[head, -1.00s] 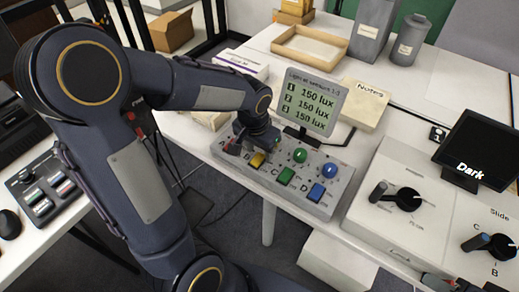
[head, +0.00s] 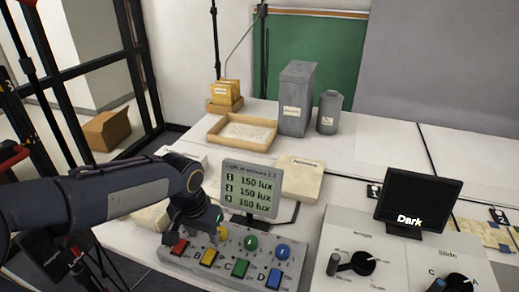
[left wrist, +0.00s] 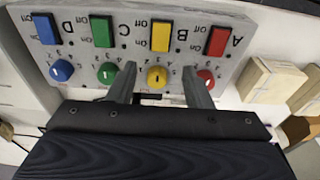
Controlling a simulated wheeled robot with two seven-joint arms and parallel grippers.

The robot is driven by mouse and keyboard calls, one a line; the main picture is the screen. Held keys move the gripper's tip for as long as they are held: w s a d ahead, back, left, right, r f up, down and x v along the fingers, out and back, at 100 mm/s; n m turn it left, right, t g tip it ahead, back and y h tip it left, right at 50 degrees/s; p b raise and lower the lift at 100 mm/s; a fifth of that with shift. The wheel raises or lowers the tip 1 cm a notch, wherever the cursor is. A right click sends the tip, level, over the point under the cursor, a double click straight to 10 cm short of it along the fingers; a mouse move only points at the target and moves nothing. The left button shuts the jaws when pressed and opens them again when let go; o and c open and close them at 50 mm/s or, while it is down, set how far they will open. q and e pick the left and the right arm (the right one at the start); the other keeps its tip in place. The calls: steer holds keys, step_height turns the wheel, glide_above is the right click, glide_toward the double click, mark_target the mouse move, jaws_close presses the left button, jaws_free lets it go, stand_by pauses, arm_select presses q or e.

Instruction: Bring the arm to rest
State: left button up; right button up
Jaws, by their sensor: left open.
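My left gripper (head: 192,232) is open over the left end of a grey control panel (head: 262,258). In the left wrist view its two fingers (left wrist: 160,82) reach over the panel, with the yellow knob (left wrist: 157,77) showing between them and the red knob (left wrist: 205,78) beside one finger. I cannot tell whether the fingers touch the panel. Nothing is held. The panel has red (head: 179,247), yellow (head: 208,257), green (head: 240,268) and blue (head: 273,279) switches. In the head view the gripper hides the red knob. My right gripper is not in view.
A light display (head: 250,189) reading 150 lux three times stands behind the panel. A dark screen (head: 418,201) reading "Dark" and a box with dials (head: 350,240) are to the right. A tray (head: 242,132), grey canisters (head: 297,98) and a notes box (head: 300,177) stand further back.

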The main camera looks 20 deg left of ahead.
arm_select(q)
steer(key=s+d+r+n+t+h+p, duration=0.1)
steer(key=s+d+r+t+p, duration=0.1)
steer(key=s, duration=0.6)
steer(key=s+d+r+n+t+h+p, duration=0.1)
steer(key=s+d+r+h+p, duration=0.1)
steer(key=s+r+p, duration=0.2)
steer(key=s+r, duration=0.2)
steer(key=s, duration=0.1)
steer(key=shift+s+r+n+t+h, duration=0.25)
steer(key=shift+s+n+t+h, duration=0.05)
steer(key=shift+s+t, duration=0.1)
